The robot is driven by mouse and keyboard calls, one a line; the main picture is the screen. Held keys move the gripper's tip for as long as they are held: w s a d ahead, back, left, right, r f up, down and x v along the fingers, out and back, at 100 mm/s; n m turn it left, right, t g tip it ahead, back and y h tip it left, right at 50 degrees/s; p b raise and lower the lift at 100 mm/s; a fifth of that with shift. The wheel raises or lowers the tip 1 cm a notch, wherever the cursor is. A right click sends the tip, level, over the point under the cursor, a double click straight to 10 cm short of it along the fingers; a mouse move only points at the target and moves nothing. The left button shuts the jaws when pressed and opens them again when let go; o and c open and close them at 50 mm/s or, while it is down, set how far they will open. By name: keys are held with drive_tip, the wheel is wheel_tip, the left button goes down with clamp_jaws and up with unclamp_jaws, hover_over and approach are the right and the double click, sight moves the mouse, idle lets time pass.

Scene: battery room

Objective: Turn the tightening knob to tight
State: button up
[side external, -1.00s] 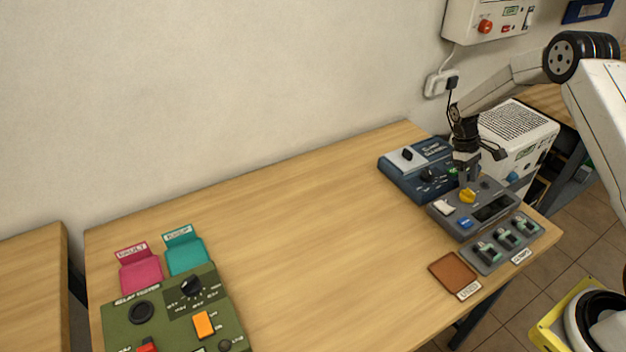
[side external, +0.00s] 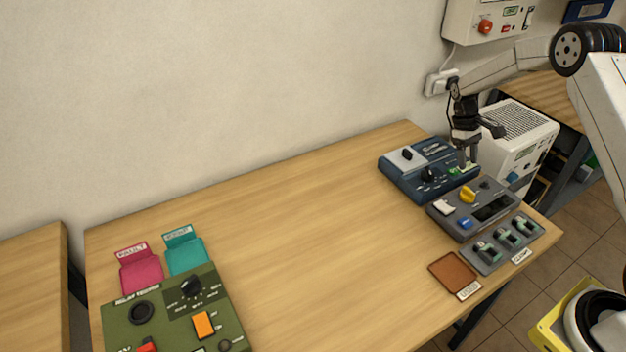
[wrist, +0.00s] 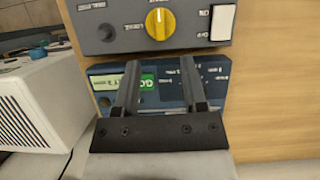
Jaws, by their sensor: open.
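A yellow knob (side external: 467,195) sits on the grey control box (side external: 448,223) at the right of the table. In the wrist view the yellow knob (wrist: 159,24) is near the top edge, with a pale mark on its upper part. The lettering around it is too small to read surely. Which knob is the tightening knob is not clear from the labels. My gripper (side external: 467,163) is open and empty, above the right end of the blue box (side external: 398,182), behind the yellow knob and apart from it. In the wrist view my gripper's fingers (wrist: 159,62) cross the blue box below.
The blue box carries a black knob (side external: 427,174). The grey box also has a white rocker (side external: 444,207) and a blue button (side external: 465,223). A grey clamp tray (side external: 480,265) and a brown pad (side external: 452,270) lie in front. The table's middle is clear.

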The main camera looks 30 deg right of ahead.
sight(469, 190)
drive_tip(key=shift+f, duration=0.1)
drive_tip(key=shift+x, duration=3.85)
clamp_jaws()
